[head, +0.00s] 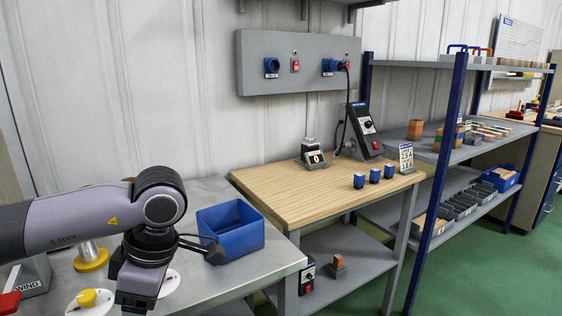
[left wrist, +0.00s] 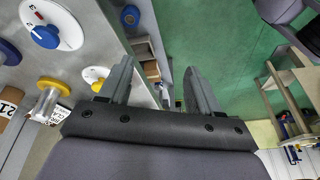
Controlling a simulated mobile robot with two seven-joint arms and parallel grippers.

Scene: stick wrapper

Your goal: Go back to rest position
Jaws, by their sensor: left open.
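My left gripper (head: 139,288) hangs down over the front of the grey bench at lower left in the head view, cut off by the bottom edge. In the left wrist view its two fingers (left wrist: 160,80) stand apart with nothing between them. Beyond the fingers, the green floor and the bench side show. My right gripper is in neither view.
The grey bench (head: 212,186) holds a blue bin (head: 232,228), a yellow-based post (head: 90,258) and a yellow-knobbed dial (head: 88,299) close to my left arm. A wooden-topped table (head: 290,198) stands right of it. Green floor (head: 490,270) is clear at right.

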